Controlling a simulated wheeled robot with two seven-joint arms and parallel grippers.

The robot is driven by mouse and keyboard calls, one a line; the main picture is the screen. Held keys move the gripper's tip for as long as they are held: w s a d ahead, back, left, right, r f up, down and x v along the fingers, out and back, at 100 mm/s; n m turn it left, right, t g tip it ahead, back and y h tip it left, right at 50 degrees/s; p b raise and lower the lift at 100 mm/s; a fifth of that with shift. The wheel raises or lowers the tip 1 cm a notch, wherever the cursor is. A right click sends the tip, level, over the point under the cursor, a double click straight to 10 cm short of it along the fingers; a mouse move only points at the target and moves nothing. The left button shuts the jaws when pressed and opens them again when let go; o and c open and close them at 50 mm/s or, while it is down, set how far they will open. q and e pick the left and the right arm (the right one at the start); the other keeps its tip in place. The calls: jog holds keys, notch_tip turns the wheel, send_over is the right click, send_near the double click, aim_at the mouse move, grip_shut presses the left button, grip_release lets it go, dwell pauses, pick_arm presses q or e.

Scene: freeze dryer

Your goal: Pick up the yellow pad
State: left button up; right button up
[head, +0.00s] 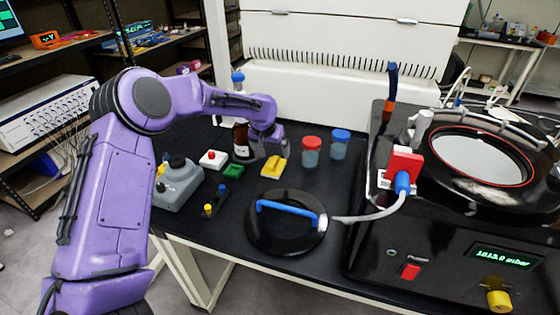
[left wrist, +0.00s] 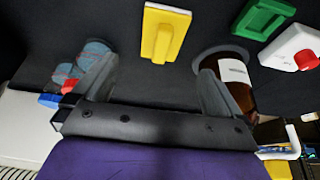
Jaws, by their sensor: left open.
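The yellow pad (head: 274,168) lies flat on the black bench, with a raised ridge across its top. In the left wrist view the pad (left wrist: 165,32) is beyond the fingertips, near the top middle. My left gripper (head: 268,147) is above the bench just behind the pad, pointing down. In the left wrist view its jaws (left wrist: 157,75) are spread apart with nothing between them, and the pad lies in line with the gap. My right gripper is not in view.
A brown bottle (head: 241,140) stands close to the left gripper. A red-capped jar (head: 311,153) and blue-capped jar (head: 340,145) stand right of the pad. A green block (head: 233,172) and a white red-button box (head: 213,159) lie left. A black lid (head: 287,235) lies in front.

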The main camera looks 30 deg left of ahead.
aim_at(273, 162)
pick_arm(q)
jog(key=x, duration=0.2)
jog(key=p+x, duration=0.1)
jog(key=x, duration=0.5)
jog(key=shift+s+f, duration=0.15)
jog(key=shift+s, duration=0.25)
jog(key=shift+w+a+f, duration=0.1)
jog(key=shift+f, duration=0.25)
jog(key=c, duration=1.1)
